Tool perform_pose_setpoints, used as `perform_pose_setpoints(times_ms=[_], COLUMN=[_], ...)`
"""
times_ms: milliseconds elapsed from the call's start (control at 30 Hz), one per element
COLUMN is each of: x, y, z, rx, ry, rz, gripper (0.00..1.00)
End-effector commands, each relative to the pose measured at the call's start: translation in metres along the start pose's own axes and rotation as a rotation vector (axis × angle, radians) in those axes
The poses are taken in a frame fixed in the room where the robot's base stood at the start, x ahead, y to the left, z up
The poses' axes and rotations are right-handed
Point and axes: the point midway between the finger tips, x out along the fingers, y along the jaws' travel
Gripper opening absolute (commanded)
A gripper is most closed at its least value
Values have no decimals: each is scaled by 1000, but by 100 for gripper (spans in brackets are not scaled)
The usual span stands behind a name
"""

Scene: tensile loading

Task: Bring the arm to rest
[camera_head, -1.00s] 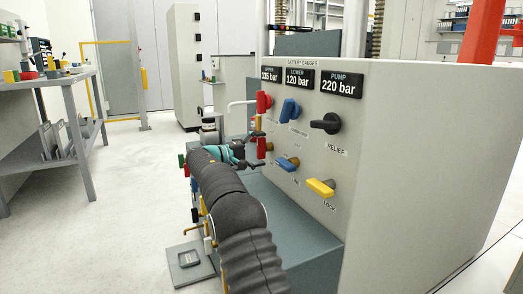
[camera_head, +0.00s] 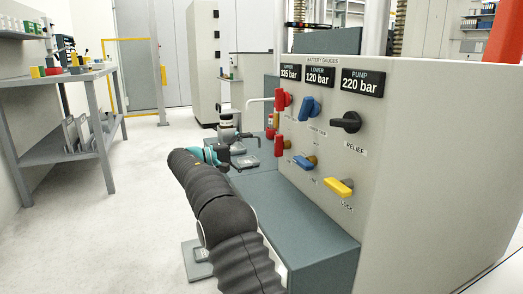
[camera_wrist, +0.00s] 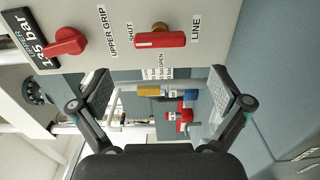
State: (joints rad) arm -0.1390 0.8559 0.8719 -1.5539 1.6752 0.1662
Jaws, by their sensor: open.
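My gripper (camera_head: 240,150) is at the end of my dark ribbed arm, to the left of the grey control panel (camera_head: 420,150). In the wrist view my gripper (camera_wrist: 162,98) shows two fingers spread wide with nothing held between them. A red lever (camera_wrist: 160,40) between the SHUT and LINE labels lies past the fingertips, apart from them. A red knob (camera_wrist: 66,42) is beside the UPPER GRIP label. In the head view the upper red knob (camera_head: 282,100) sits above the lower red lever (camera_head: 275,143).
The panel also carries blue knobs (camera_head: 309,107), a black RELIEF knob (camera_head: 346,122) and a yellow LOCK lever (camera_head: 339,187). A grey-green ledge (camera_head: 290,215) runs below it. A workbench (camera_head: 70,80) stands at left, with clear floor (camera_head: 150,220) between.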

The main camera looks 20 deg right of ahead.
Motion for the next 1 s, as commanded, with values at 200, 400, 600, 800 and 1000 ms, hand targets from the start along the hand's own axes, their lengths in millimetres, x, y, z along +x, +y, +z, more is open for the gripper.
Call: perform_pose_setpoints(times_ms=[200,400,600,800,1000], x=[-11,-11,-11,-4,6], y=[0,0,1,18,44], z=[0,0,0,16,59], rx=[0,0,-1,-12,-36], ry=[0,0,1,17,60], rz=[0,0,-1,-74,-256], gripper=[100,100,100,100,100])
